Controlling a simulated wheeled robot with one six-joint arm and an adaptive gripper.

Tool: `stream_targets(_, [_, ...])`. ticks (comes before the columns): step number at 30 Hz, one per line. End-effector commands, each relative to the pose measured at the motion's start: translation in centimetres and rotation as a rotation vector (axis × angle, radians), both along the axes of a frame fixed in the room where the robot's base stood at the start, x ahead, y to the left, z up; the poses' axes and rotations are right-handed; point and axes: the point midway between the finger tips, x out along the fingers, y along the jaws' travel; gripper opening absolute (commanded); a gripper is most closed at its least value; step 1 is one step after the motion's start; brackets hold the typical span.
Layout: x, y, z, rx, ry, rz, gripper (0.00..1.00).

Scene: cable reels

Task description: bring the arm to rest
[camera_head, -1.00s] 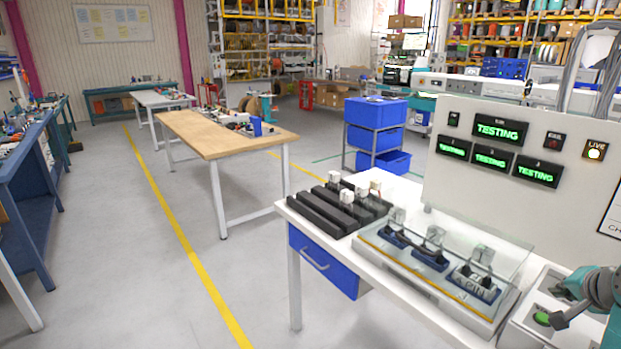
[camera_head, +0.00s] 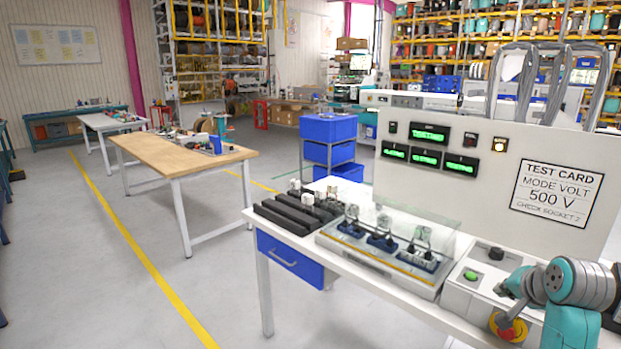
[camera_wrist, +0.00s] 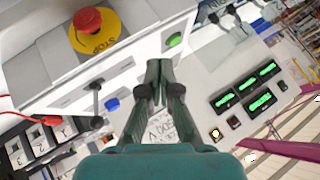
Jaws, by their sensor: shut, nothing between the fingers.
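My gripper (camera_wrist: 158,72) is shut and empty; its two dark fingers meet in the wrist view. They point past the control box with the green button (camera_wrist: 174,40) and the red and yellow stop button (camera_wrist: 93,30). In the head view my teal and grey arm is at the lower right, over the right end of the white bench (camera_head: 375,283). The green button also shows there (camera_head: 470,275), as does part of the stop button (camera_head: 508,325), partly hidden by my arm. I cannot tell any contact.
A glass-covered test fixture (camera_head: 385,245) and black racks (camera_head: 297,212) stand on the bench. Behind is a panel (camera_head: 455,195) with green TESTING displays and a test card reading 500 V (camera_head: 556,193). Blue bins (camera_head: 328,128) stand behind the bench. The floor at left is clear.

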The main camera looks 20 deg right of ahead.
Motion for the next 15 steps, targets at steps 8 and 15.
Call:
stream_targets(8, [1.0, 1.8, -2.6, -0.015, -0.008, 0.031, 0.0])
stream_targets(15, [2.0, 4.4, -6.0, -0.041, -0.02, 0.073, 0.0])
